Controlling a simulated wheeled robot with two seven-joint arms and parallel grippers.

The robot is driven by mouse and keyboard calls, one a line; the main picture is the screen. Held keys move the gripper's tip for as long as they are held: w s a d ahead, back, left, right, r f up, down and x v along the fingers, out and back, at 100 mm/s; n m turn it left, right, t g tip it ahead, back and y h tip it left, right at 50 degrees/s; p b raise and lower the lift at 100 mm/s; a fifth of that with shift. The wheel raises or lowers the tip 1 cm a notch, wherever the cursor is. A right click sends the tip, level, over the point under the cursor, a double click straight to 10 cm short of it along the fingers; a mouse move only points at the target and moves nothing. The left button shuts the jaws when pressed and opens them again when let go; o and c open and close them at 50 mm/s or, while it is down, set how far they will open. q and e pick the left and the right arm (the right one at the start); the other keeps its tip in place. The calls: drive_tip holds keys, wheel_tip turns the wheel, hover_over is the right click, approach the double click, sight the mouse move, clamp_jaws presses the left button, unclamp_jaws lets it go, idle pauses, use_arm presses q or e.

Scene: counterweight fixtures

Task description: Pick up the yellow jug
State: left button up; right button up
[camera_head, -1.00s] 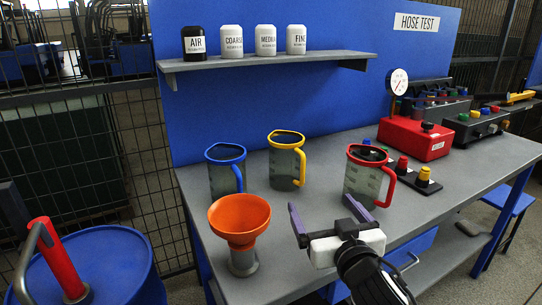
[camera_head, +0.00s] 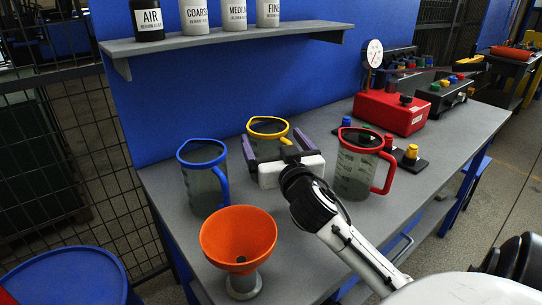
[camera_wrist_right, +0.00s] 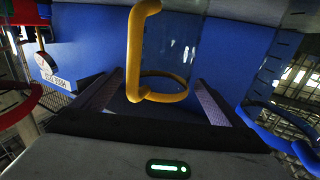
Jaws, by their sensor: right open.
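The yellow jug (camera_head: 265,147), a clear body with a yellow rim and handle, stands upright on the grey bench. My right gripper (camera_head: 273,138) is open at the jug, one purple finger on each side of it in the head view, and hides its lower part. In the right wrist view, the yellow handle (camera_wrist_right: 143,50) and rim lie between the two spread fingers (camera_wrist_right: 160,85). I cannot tell whether a finger touches the jug. My left gripper is not in view.
A blue-handled jug (camera_head: 202,188) stands close on the left and a red-handled jug (camera_head: 352,178) close on the right. An orange funnel (camera_head: 238,240) is in front. A red gauge box (camera_head: 390,112) is behind right. A shelf (camera_head: 220,40) with containers hangs above.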

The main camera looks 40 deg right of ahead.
sight(263, 125)
drive_tip(key=shift+x, duration=1.55)
drive_tip(key=shift+a, duration=0.1)
drive_tip(key=c, duration=1.5)
